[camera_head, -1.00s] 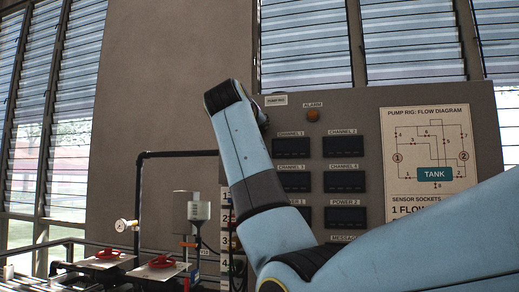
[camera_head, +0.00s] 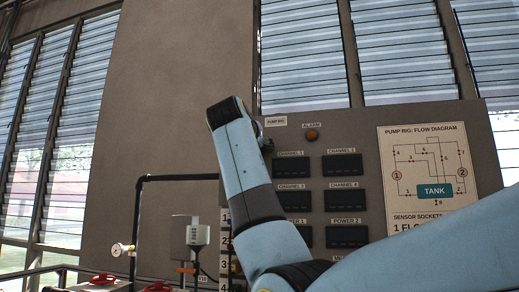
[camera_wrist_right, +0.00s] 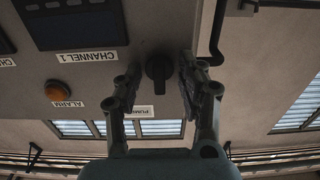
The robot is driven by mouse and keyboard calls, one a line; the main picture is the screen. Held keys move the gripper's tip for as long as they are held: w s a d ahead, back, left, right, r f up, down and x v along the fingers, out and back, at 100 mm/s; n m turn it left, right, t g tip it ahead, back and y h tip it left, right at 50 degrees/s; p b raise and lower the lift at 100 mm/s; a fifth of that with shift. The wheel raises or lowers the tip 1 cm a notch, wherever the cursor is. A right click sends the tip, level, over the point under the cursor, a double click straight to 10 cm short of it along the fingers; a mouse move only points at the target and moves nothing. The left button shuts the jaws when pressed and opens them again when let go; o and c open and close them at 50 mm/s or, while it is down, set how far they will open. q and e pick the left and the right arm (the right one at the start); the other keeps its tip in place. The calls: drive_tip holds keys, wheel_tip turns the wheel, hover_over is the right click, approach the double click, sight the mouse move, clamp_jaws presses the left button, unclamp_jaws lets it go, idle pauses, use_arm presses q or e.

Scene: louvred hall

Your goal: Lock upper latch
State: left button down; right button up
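The upper latch (camera_wrist_right: 158,70) is a dark turning handle on the grey panel, seen close up in the right wrist view. Its narrow grip points roughly up and down in that picture. My right gripper (camera_wrist_right: 160,82) is open, with one finger on each side of the latch. A gap shows on the left side; the right finger is nearer, and I cannot tell if it touches. In the head view my right arm hides most of the latch area, and only a bit of my right gripper (camera_head: 263,134) shows at the panel's upper left edge. My left gripper is not in view.
The panel (camera_head: 365,117) carries an orange alarm lamp (camera_head: 312,135), several dark displays and a flow diagram (camera_head: 428,175). Left of it are a black pipe (camera_head: 138,215), a gauge (camera_head: 118,249) and red valve handles (camera_head: 103,279). Louvred windows stand behind.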

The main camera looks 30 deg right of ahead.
drive_tip(key=shift+a, duration=0.1)
drive_tip(key=b+v, duration=0.1)
drive_tip(key=v, duration=0.6)
